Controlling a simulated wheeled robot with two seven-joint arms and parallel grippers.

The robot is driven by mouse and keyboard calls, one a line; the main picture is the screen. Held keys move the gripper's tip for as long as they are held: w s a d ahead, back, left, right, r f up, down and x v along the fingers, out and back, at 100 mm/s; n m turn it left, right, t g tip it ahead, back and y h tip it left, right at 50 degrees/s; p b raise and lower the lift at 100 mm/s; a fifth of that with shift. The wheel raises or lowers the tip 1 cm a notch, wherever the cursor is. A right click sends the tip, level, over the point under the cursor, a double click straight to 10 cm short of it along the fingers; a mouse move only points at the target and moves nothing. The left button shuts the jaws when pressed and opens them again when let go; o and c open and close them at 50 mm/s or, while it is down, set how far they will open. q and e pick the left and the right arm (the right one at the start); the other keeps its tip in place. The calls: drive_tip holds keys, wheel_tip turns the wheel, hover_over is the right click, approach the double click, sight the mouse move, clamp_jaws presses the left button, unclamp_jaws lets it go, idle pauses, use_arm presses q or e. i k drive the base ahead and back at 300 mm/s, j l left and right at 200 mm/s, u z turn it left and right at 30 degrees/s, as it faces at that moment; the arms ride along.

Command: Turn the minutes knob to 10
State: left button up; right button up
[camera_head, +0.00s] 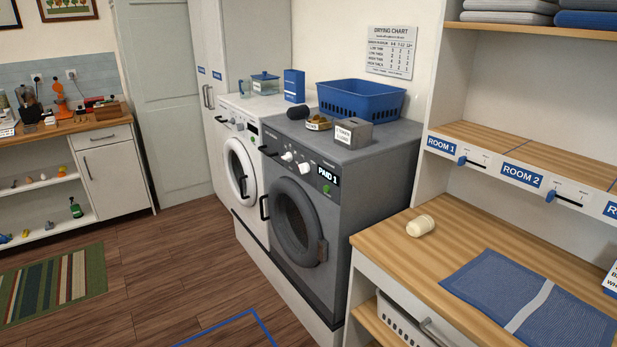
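The dark grey dryer (300,215) stands in the middle with its round door shut. Its sloped front panel carries two white knobs, a left one (287,156) and a right one (304,167). The markings around them are too small to read, so I cannot tell which is the minutes knob or where either points. A display (328,176) to their right reads "PAID 1", with a small green spot below it. A drying chart (391,52) hangs on the wall behind; its title is legible, its smaller rows are hard to read. Neither of my grippers shows in this view.
A white washer (240,165) stands left of the dryer. On the dryer are a blue basket (361,99), a grey token box (353,133) and a small dish (319,124). A wooden counter (390,240) with a blue mat borders the right. The floor in front is clear.

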sight(288, 157)
drive_tip(key=i+j+z, duration=0.2)
drive_tip(key=i+j, duration=0.2)
drive_tip(key=i, duration=0.2)
drive_tip(key=i+j+z, duration=0.2)
drive_tip(key=i+j, duration=0.3)
drive_tip(key=i, duration=0.05)
